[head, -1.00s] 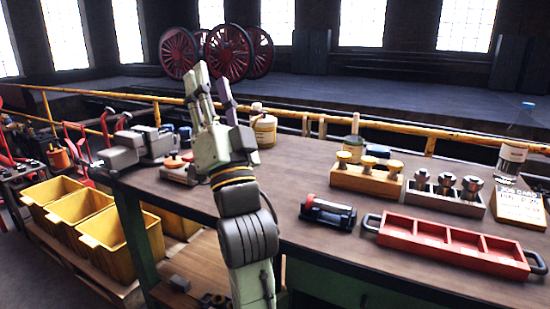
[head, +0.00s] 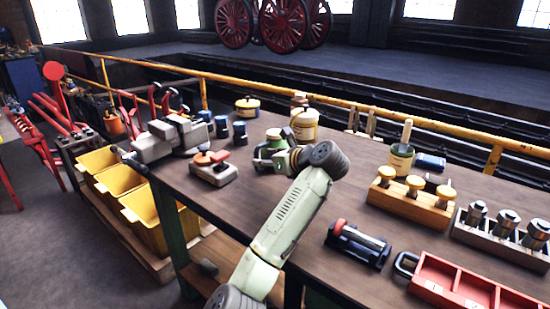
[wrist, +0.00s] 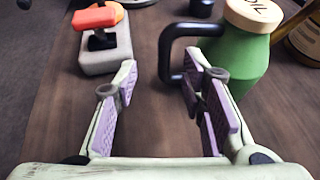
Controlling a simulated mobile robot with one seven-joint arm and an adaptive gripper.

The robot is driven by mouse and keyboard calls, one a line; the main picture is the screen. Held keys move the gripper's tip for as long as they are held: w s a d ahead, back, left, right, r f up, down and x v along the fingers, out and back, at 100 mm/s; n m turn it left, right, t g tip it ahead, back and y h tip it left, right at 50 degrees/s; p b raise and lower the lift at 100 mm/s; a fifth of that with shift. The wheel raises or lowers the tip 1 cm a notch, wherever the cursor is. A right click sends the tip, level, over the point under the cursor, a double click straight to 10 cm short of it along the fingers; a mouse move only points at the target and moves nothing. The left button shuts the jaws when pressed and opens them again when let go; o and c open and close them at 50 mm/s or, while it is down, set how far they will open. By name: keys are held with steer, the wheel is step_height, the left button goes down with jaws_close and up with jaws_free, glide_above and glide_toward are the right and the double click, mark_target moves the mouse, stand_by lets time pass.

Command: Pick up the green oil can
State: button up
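The green oil can (wrist: 238,55) stands on the workbench at the upper right of the wrist view, with a pale lid lettered "OIL" and a black loop handle (wrist: 167,62) on its left side. In the head view the oil can (head: 268,148) is partly hidden by my arm and gripper. My gripper (wrist: 162,65) is open, with purple-padded fingers. In the wrist view the handle's upright bar appears between the fingertips, and the right fingertip overlaps the handle and can body. I cannot tell whether they touch.
A grey block with a red lever (head: 213,168) stands left of the can. A cream container (head: 305,126) stands close behind it. A dark roller tool (head: 358,243), a wooden rack (head: 412,204) and a red tray (head: 462,282) lie to the right. The near bench (head: 235,205) is clear.

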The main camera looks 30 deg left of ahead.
mark_target(258, 157)
steer(key=b+x, duration=0.1)
steer(key=x, duration=0.3)
steer(key=b+x, duration=0.1)
steer(key=x, duration=0.1)
steer(key=shift+w+b, duration=0.3)
steer(key=shift+r, duration=0.1)
steer(key=shift+c, duration=0.4)
jaws_close()
steer(key=shift+r, duration=0.15)
